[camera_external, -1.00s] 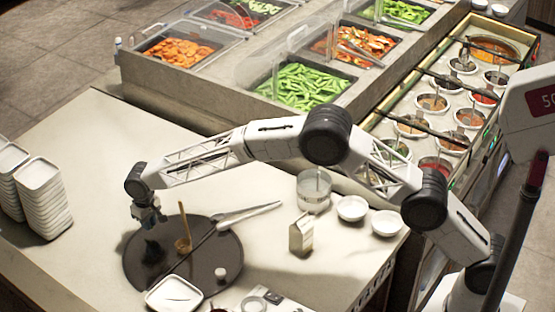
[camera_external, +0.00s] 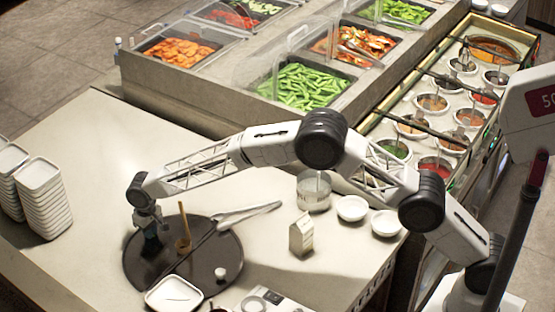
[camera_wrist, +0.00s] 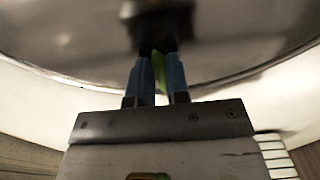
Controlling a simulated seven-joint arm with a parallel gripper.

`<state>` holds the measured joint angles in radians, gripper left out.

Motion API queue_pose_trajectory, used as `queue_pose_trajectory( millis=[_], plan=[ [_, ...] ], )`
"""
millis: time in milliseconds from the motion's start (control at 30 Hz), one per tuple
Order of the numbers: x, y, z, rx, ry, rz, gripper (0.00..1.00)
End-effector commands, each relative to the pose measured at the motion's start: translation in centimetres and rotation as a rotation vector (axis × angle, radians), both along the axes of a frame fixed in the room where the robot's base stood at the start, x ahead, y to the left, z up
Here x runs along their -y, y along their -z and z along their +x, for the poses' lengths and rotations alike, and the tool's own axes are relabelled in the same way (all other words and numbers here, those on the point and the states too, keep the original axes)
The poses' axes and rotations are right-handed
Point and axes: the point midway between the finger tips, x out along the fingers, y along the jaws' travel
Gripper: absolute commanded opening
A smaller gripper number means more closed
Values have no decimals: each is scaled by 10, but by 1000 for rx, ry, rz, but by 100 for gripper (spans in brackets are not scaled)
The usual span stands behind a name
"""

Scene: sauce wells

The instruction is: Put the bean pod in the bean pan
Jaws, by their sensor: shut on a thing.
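My gripper (camera_external: 152,243) is over the left part of a round dark tray (camera_external: 207,263) on the counter. In the wrist view its two blue fingers (camera_wrist: 158,78) are shut on a green bean pod (camera_wrist: 158,66), with the dark shiny tray beyond. The pod cannot be made out in the external view. The bean pan (camera_external: 303,84), full of green pods, is in the food bar behind the counter, far to the upper right of my gripper. Another pan of green pods (camera_external: 402,11) is farther back.
On the tray are a yellow-brown upright item (camera_external: 183,240), tongs (camera_external: 245,213) and a small white piece (camera_external: 220,273). A white dish (camera_external: 173,295) is at its front. A carton (camera_external: 302,235) and bowls (camera_external: 352,208) stand right. Clear lids (camera_external: 285,50) rise by the pans.

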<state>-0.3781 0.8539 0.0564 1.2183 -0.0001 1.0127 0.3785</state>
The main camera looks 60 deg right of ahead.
Motion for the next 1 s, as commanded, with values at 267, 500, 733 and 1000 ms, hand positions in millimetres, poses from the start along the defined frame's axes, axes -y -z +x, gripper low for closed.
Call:
queue_pose_trajectory(
  millis=[267, 500, 733, 1000],
  plan=[
    [0, 2, 0, 0, 0, 0, 41],
    [0, 2, 0, 0, 0, 0, 41],
    [0, -5, 0, 0, 0, 0, 41],
    [0, -35, 0, 2, 0, 1, 41]
  ],
)
